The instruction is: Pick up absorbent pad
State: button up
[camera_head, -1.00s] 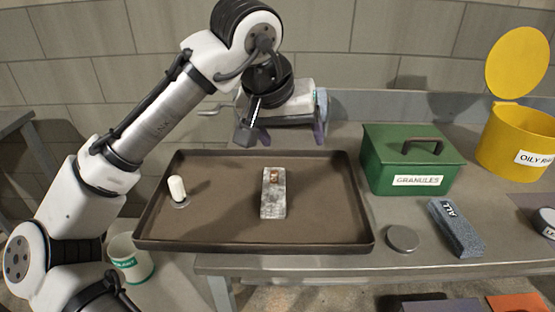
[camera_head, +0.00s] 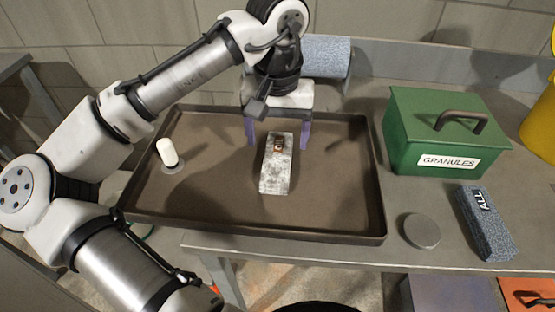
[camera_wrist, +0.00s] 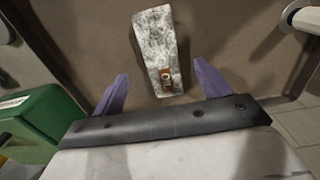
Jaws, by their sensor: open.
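A flat, grey-white speckled pad (camera_head: 275,175) lies in the dark shallow tray (camera_head: 330,236), with a small copper-coloured piece (camera_head: 279,146) at its far end. I take this to be the absorbent pad; it bears no readable label. My gripper (camera_head: 278,143) is open above the pad's far end, its two purple fingers apart on either side. In the wrist view the pad (camera_wrist: 155,40) runs up from between the fingers (camera_wrist: 161,72), and the copper-coloured piece (camera_wrist: 166,78) sits near the gripper. I cannot tell the exact height of the fingers above the tray.
A white cylinder (camera_head: 166,152) stands at the tray's left. Right of the tray are a green GRANULES box (camera_head: 420,150), a grey round disc (camera_head: 421,231) and a blue-grey speckled block marked ALL (camera_head: 486,222). A speckled roll (camera_head: 327,57) lies behind my gripper.

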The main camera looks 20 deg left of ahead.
aim_at(277, 159)
jog(key=shift+w+a+f, duration=0.1)
jog(key=shift+f, duration=2.8)
jog(key=c, duration=1.1)
jog(key=shift+c, duration=0.3)
